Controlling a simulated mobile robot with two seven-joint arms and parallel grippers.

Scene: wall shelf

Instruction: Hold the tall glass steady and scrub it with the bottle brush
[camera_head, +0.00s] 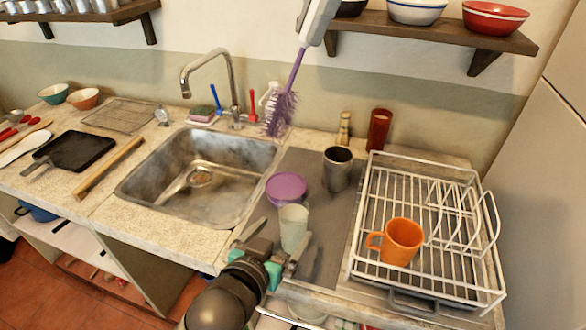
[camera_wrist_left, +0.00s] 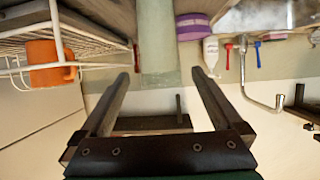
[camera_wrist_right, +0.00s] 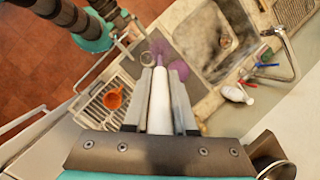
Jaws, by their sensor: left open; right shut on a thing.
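The tall glass (camera_head: 294,229), pale green and translucent, stands upright on the grey mat. My left gripper (camera_head: 274,243) is open in front of it; in the left wrist view the glass (camera_wrist_left: 158,42) lies ahead, in line with the gap between the fingertips (camera_wrist_left: 164,78). Whether a finger touches it I cannot tell. My right gripper (camera_head: 318,20) is shut on the white handle of the bottle brush (camera_head: 282,108). The brush hangs in the air with purple bristles down, above the sink's right rim. The right wrist view shows its white handle (camera_wrist_right: 159,102) between the fingers.
A purple bowl (camera_head: 287,188) stands just behind the glass, and a dark metal cup (camera_head: 337,170) farther back. The white dish rack (camera_head: 362,240) with an orange mug (camera_head: 402,241) is at right. The sink (camera_head: 140,178) and faucet (camera_head: 232,80) are at left. A shelf (camera_head: 440,36) hangs above.

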